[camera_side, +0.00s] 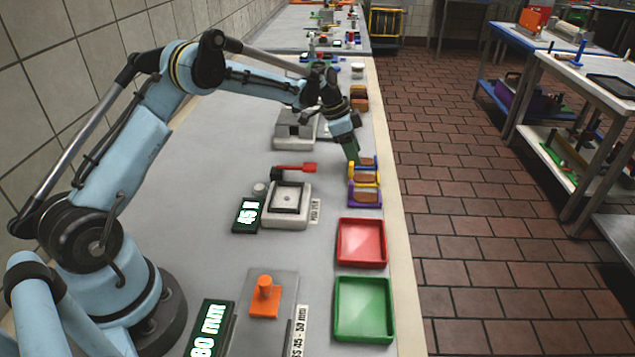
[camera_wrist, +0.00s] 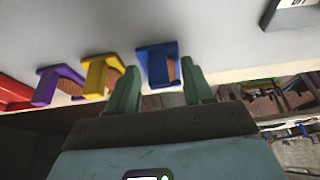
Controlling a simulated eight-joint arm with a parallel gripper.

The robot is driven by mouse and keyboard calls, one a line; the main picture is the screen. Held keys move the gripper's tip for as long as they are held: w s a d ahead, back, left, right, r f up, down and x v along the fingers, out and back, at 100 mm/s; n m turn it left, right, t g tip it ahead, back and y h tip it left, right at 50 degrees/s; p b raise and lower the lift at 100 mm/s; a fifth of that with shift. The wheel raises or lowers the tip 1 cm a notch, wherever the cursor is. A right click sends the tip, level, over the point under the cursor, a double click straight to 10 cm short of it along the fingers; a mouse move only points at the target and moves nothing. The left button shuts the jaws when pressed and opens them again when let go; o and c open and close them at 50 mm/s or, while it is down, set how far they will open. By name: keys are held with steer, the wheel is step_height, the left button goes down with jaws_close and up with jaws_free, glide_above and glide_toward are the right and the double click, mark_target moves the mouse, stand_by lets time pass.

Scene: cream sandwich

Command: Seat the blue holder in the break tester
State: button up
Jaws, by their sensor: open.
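The blue holder (camera_wrist: 152,66) with a brown cookie-like piece in it shows in the wrist view. In the side view it stands at the far end of the holder row, partly hidden by my gripper. My gripper (camera_wrist: 160,78) is open, its green fingers on either side of the blue holder in the wrist view; I cannot tell whether they touch it. In the side view my gripper (camera_side: 353,157) reaches down at the row. What looks like the break tester (camera_side: 287,222) is a pale block with a dark square frame, a red-handled lever (camera_side: 295,168) and a "45 N" display (camera_side: 246,215).
A yellow holder (camera_wrist: 97,77) and a purple holder (camera_wrist: 45,88) stand close beside the blue one. A red tray (camera_side: 361,243) and a green tray (camera_side: 363,309) lie nearer. An orange-knobbed gauge (camera_side: 264,298) is at the front. Another grey device (camera_side: 294,131) stands behind.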

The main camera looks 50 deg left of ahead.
jaws_close()
stand_by(0.4)
